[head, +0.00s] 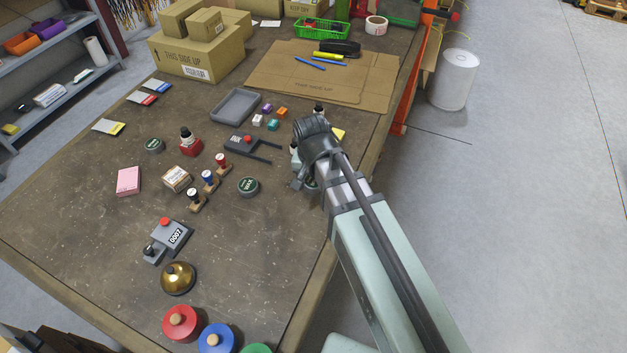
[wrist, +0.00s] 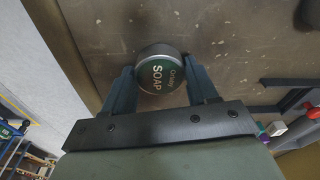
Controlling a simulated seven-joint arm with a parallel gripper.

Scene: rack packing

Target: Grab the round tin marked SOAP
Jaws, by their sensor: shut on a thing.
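The round tin marked SOAP (wrist: 160,72) shows in the wrist view, with a green and grey lid and white lettering. It sits between the two fingers of my gripper (wrist: 161,82), which is shut on its sides. In the head view my gripper (head: 304,182) is low over the right edge of the workbench, and my arm and wrist hide most of the tin. I cannot tell whether the tin still touches the bench.
Two other round tins, one (head: 248,186) left of my gripper and one (head: 153,145) further left, stand on the workbench (head: 90,235). The bench's right edge is close.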

